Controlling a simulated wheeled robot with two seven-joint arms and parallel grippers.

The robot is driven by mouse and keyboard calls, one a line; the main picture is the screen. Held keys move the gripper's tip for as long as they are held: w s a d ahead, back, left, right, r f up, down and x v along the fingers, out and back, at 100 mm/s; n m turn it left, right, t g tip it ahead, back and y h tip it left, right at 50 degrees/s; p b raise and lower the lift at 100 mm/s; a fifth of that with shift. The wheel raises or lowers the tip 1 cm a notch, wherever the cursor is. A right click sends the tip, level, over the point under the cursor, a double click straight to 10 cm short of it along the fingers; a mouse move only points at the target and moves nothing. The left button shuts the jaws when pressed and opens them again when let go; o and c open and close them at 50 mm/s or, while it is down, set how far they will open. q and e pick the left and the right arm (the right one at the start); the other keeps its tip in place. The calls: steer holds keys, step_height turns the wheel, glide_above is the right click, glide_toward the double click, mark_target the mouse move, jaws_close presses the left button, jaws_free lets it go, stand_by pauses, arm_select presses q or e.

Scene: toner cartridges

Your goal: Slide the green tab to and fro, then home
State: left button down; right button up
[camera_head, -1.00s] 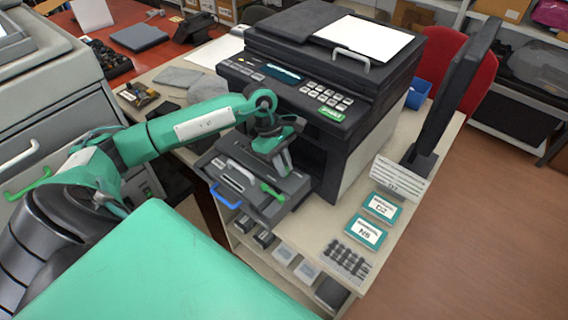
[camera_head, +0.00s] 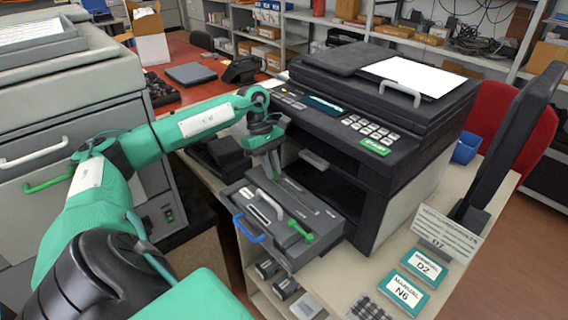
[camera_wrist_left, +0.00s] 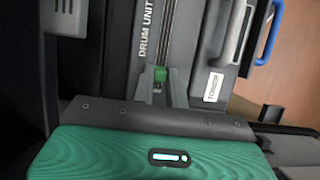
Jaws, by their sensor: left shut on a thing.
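The small green tab (camera_wrist_left: 160,74) shows in the left wrist view, in a long slot of the dark drum unit (camera_wrist_left: 122,50). My left gripper (camera_wrist_left: 159,88) is shut on it, a grey finger on each side. In the head view my left gripper (camera_head: 274,174) reaches down at the back left of the pulled-out tray (camera_head: 332,228). There the tab is too small or hidden to make out. My right gripper is not in view.
The tray carries a white handle (camera_head: 270,203), a blue handle (camera_head: 249,229) and a green lever (camera_head: 301,231). The printer (camera_head: 372,127) stands close behind the gripper.

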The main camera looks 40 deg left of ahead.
arm_select(q)
steer(key=shift+a+r, duration=0.1)
steer(key=shift+a, duration=0.15)
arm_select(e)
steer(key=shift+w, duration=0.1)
arm_select(q)
steer(key=c, duration=1.4)
jaws_free()
steer(key=shift+a, duration=0.1)
